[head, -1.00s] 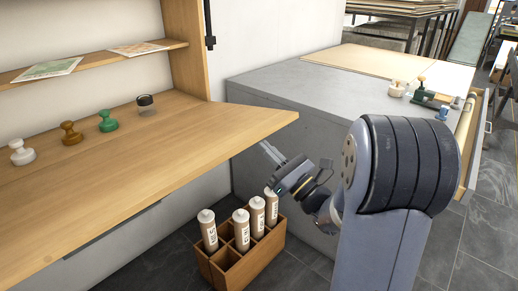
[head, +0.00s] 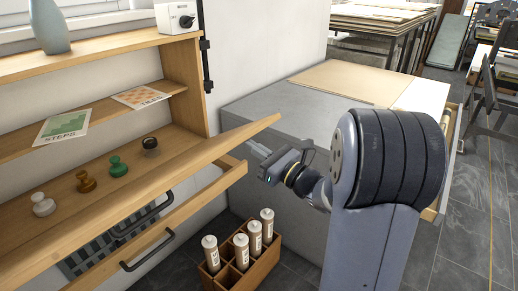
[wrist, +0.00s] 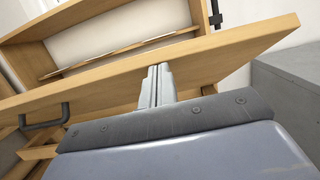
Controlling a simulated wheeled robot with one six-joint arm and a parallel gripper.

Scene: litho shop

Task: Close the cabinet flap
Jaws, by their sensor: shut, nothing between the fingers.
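The cabinet flap (head: 228,146) is a long wooden board, tilted partly up from flat, its outer edge running from centre to lower left in the head view. It also shows in the wrist view (wrist: 235,55), crossing the picture. My gripper (head: 256,150) is shut and empty, just under the flap near its right end. In the wrist view the closed fingers (wrist: 158,75) point up at the flap's outer side and look touching or very close. The cabinet (head: 185,85) stands open behind the flap, with its shelves visible.
White, brown, green (head: 118,166) and black stamp-like knobs stand in the cabinet behind the flap. A drawer (head: 190,208) with dark handles is below. A wooden crate (head: 240,284) of bottles stands on the floor. A grey counter (head: 290,125) is to the right.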

